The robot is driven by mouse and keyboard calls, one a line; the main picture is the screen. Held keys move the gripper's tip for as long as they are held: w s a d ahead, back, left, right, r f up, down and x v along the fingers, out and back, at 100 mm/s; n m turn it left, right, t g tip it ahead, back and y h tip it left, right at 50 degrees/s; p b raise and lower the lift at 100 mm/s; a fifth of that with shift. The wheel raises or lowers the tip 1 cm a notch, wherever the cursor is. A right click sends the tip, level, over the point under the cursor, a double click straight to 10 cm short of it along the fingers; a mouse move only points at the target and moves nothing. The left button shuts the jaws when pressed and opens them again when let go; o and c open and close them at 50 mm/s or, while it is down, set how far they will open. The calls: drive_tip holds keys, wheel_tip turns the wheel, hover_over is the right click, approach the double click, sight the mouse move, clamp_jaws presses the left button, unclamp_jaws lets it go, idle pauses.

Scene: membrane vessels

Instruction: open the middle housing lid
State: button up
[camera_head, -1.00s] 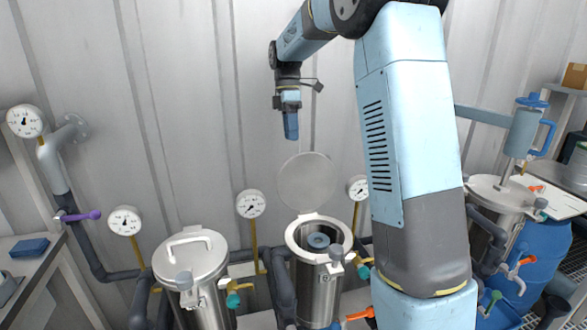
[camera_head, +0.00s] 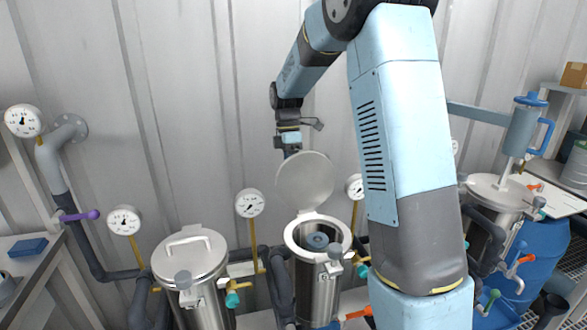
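The middle housing (camera_head: 316,285) is a steel cylinder with its mouth uncovered. A blue-grey round part with a dark centre shows inside the mouth. Its round lid (camera_head: 305,183) is swung up, standing nearly upright on the hinge at the back of the rim. My gripper (camera_head: 291,151) points down just above and behind the lid's upper left edge. Its fingertips are hidden by the lid, so I cannot tell whether it is open, shut or touching the lid.
The left housing (camera_head: 190,262) has its handled lid shut. The right housing (camera_head: 497,193) is closed, partly behind my arm. Pressure gauges (camera_head: 249,203) on thin posts and dark pipes stand around the housings. The corrugated wall is close behind.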

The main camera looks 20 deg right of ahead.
clamp_jaws()
idle(0.6)
